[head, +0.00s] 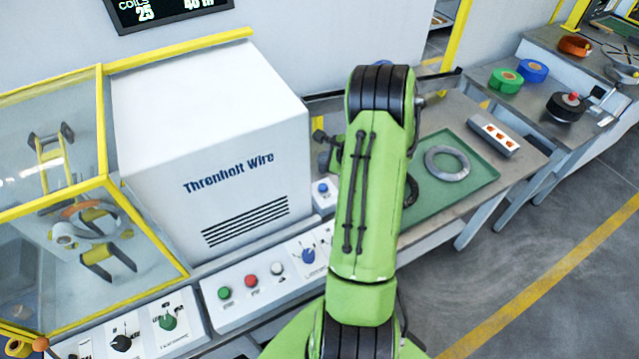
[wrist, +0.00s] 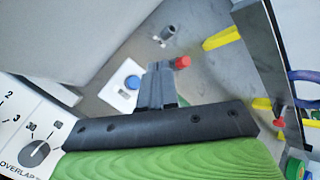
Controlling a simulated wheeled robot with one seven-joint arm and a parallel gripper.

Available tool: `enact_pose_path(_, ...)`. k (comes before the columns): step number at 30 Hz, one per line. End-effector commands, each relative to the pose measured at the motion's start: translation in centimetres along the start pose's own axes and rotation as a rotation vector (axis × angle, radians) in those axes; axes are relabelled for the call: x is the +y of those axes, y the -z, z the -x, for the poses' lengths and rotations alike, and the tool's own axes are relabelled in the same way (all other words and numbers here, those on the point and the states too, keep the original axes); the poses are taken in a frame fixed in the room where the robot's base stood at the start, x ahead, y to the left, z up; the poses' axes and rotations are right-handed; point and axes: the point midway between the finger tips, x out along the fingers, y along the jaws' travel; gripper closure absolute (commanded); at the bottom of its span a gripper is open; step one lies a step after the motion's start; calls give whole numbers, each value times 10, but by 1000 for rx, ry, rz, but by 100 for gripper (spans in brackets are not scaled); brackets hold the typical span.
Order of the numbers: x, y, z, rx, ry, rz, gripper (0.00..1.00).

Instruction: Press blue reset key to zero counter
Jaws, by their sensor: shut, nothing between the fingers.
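The blue key (head: 323,188) sits on a small white box beside the white machine, just left of my arm in the head view. In the wrist view the blue key (wrist: 133,82) shows on its white plate, left of my fingers. My gripper (wrist: 160,68) is shut and empty, and its tips appear apart from the key. The gap in height between them is hard to judge. The counter display (head: 146,13) on the back wall reads COILS 25. Its right part is cut off at the top edge.
A control panel (head: 240,310) with green, red and white buttons and a blue knob (head: 308,256) runs along the front. The white machine (head: 150,150) stands left of the key. A green tray (head: 470,185) with a grey ring lies to the right. A red-ended object (wrist: 183,62) shows near my fingertips.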

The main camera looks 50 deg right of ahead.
Motion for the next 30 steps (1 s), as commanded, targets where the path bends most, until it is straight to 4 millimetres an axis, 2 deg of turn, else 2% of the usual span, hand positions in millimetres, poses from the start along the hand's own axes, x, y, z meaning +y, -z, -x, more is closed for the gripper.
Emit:
enact_pose_path(8,3,2,-4,0,-1,2,100)
enact_pose_path(24,41,41,-57,-1,0,2,100)
enact_pose_path(30,46,45,-63,0,-1,3,100)
